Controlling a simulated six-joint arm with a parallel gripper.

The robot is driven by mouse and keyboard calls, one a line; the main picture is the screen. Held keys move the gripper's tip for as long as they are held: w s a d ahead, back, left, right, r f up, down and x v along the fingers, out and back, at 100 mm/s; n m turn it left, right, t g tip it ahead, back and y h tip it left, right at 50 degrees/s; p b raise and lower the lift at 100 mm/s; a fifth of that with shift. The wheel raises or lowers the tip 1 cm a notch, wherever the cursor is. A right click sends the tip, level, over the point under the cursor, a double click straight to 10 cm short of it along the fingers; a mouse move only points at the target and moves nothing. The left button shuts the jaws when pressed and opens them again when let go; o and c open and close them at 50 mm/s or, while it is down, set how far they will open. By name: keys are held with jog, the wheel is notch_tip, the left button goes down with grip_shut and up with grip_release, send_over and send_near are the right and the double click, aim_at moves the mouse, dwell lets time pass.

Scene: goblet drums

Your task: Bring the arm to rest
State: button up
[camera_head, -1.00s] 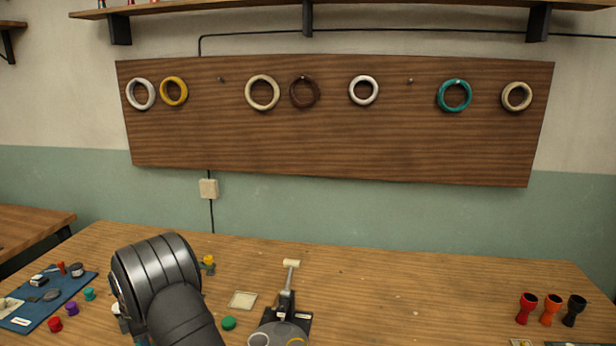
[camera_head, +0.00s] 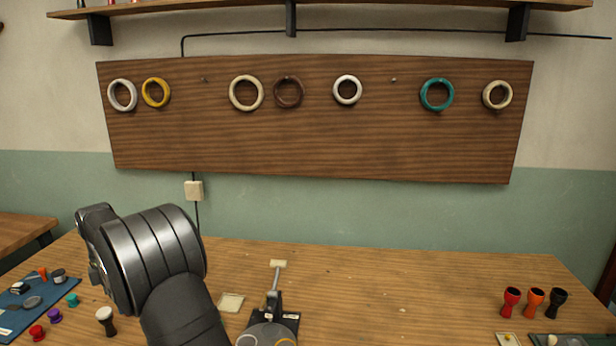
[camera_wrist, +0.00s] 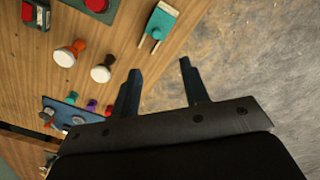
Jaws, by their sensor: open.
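My gripper (camera_wrist: 160,88) shows in the wrist view with its two dark fingers apart and nothing between them. It hangs over the table's edge, with wooden tabletop to the left and grey floor to the right. In the head view my dark ribbed arm rises at the lower left in front of the table (camera_head: 400,290). The gripper's fingers cannot be made out in that view.
Red, orange and black goblet drums (camera_head: 534,301) stand at the table's right. A black-and-white drum (camera_head: 105,320) and a blue mat (camera_head: 25,305) with small items lie left. A lever device (camera_head: 274,305) stands front centre. Several rings hang on the wall board (camera_head: 310,140).

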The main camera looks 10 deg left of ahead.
jog(key=s+d+r+m+t+y, duration=0.1)
jog(key=s+d+r+m+t, duration=0.1)
jog(key=s+r, duration=0.4)
jog(key=shift+d+m, duration=0.75)
jog(key=shift+m, duration=0.65)
jog(key=shift+f, duration=0.1)
jog(key=w+a+f+n+g, duration=0.1)
jog(key=w+f+n, duration=0.1)
jog(key=f, duration=0.4)
jog(key=w+a+f+n+g+h, duration=0.1)
jog(key=w+a+f+n, duration=0.1)
jog(key=w+f, duration=0.2)
jog(key=shift+a+f+n, duration=0.25)
jog(key=shift+f+n, duration=0.15)
jog(key=shift+f, duration=0.6)
jog(key=shift+r, duration=0.15)
